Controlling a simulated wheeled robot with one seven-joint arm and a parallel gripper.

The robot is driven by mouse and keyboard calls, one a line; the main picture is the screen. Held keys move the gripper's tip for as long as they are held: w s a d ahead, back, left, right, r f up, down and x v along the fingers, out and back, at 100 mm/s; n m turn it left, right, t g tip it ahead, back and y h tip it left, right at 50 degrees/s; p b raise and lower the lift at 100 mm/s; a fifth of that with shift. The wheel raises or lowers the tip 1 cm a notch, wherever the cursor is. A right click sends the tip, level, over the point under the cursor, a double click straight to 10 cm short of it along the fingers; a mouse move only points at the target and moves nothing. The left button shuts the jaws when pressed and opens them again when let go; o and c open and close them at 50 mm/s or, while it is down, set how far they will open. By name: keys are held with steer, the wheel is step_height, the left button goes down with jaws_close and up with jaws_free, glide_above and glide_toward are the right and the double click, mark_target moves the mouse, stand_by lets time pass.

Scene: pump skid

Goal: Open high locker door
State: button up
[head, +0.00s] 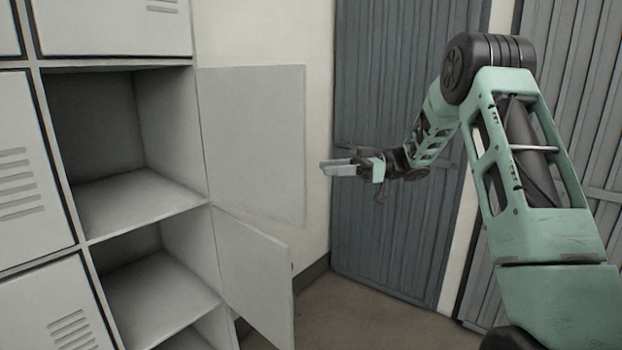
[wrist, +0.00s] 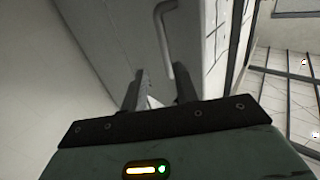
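The high locker door (head: 255,145) is a plain pale grey panel and stands swung wide open to the right of its empty compartment (head: 140,200). My gripper (head: 328,168) is just right of the door's free edge, pointing left, with a small gap in the head view. In the wrist view my gripper (wrist: 160,88) has its two dark fingers apart with nothing between them. A bent bar handle (wrist: 168,40) on a grey panel (wrist: 115,40) is ahead of the fingers, apart from them. The head view shows no handle on the high door's visible face.
A lower locker door (head: 258,280) also stands open below. Other locker doors (head: 25,180) at the left and top (head: 115,25) are shut. A grey corrugated door (head: 395,230) is behind my arm. Floor (head: 370,320) is clear at the bottom middle.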

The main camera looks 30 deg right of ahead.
steer(key=b+v, duration=0.2)
steer(key=v, duration=0.7)
steer(key=shift+d+b, duration=0.35)
steer(key=shift+s, duration=0.1)
